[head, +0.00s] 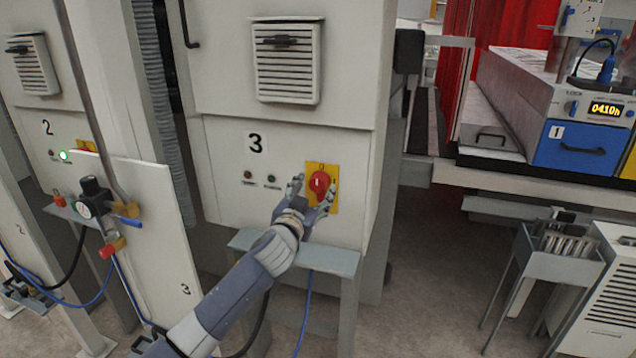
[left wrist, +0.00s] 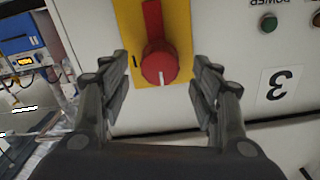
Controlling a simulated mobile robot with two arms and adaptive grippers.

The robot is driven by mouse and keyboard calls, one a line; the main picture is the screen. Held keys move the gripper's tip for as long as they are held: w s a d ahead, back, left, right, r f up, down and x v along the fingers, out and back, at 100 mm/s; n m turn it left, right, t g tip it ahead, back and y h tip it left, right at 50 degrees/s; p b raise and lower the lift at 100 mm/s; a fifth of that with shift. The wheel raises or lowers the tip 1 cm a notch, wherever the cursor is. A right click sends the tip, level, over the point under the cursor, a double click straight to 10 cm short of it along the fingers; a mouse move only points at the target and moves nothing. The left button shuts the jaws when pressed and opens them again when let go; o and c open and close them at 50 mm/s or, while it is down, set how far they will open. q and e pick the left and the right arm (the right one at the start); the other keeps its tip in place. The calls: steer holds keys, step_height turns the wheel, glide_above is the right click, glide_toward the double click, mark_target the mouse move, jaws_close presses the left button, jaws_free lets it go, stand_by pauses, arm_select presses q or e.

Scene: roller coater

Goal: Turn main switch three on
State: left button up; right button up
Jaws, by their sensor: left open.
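Main switch three is a red rotary knob (head: 319,182) on a yellow plate (head: 322,168), low on the cabinet panel marked 3 (head: 256,142). My left gripper (head: 312,192) is open in front of it, with one finger on each side of the knob. In the left wrist view, the left gripper (left wrist: 160,66) has gaps between both fingers and the knob (left wrist: 158,66). That view is upside down; the knob's grip bar runs vertically and its white mark points down in the picture. A black bar mark on the plate is left of the knob. The right gripper is not in view.
Two small unlit-looking indicators (head: 271,178) sit left of the switch. A grey shelf (head: 300,252) juts out below the panel. Cabinet 2 (head: 47,128) stands at left behind a white panel with a valve (head: 92,200). A blue drawer unit (head: 582,147) is at right.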

mark_target(317, 186)
arm_select(q)
steer(key=shift+x, duration=2.05)
steer(key=c, duration=1)
